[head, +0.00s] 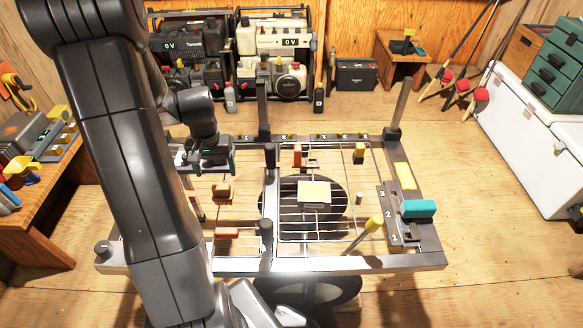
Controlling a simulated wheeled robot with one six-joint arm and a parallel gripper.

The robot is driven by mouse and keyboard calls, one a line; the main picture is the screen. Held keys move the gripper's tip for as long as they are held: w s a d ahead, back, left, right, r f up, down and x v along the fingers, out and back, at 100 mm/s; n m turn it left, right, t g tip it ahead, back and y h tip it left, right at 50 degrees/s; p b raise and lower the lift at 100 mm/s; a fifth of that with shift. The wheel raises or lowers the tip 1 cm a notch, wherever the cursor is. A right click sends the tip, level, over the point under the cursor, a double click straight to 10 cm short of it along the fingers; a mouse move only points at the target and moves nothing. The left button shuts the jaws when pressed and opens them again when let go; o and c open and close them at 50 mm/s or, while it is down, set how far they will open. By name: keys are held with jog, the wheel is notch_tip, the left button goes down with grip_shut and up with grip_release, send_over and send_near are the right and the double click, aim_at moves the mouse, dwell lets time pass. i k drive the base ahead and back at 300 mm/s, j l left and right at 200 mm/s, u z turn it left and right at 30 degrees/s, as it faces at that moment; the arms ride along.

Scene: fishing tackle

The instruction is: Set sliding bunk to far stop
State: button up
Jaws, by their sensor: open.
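A teal padded block (418,209), which looks like the sliding bunk, sits at the right side of a metal frame (345,264). A grey plate (391,216) with numbers marked along it lies just left of the block. The block appears to be near the middle of the numbered marks, but its exact setting is hard to read. My gripper (208,168) is open over the frame's left side, far left of the teal block and apart from it. My arm hides part of the frame's left side.
Upright posts (396,112) rise from the frame. A yellow-topped lever (373,224) leans left of the numbered plate.

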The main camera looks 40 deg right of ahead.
aim_at(418, 210)
jog(key=z, duration=0.4)
jog(key=j+z, duration=0.1)
jog(key=z, duration=0.35)
jog(key=k+z, duration=0.1)
jog(key=z, duration=0.75)
jog(key=k+z, duration=0.1)
jog(key=z, duration=0.3)
jog(key=i+z, duration=0.1)
jog(key=z, duration=0.2)
jog(key=i+j+z, duration=0.1)
jog(key=z, duration=0.25)
jog(key=u, duration=2.75)
jog(key=j+z, duration=0.1)
jog(key=z, duration=0.35)
jog(key=k+j+z, duration=0.1)
jog(key=z, duration=0.4)
jog(key=i+l+z, duration=0.1)
jog(key=z, duration=1.65)
jog(key=i+u, duration=0.1)
jog(key=u, duration=0.35)
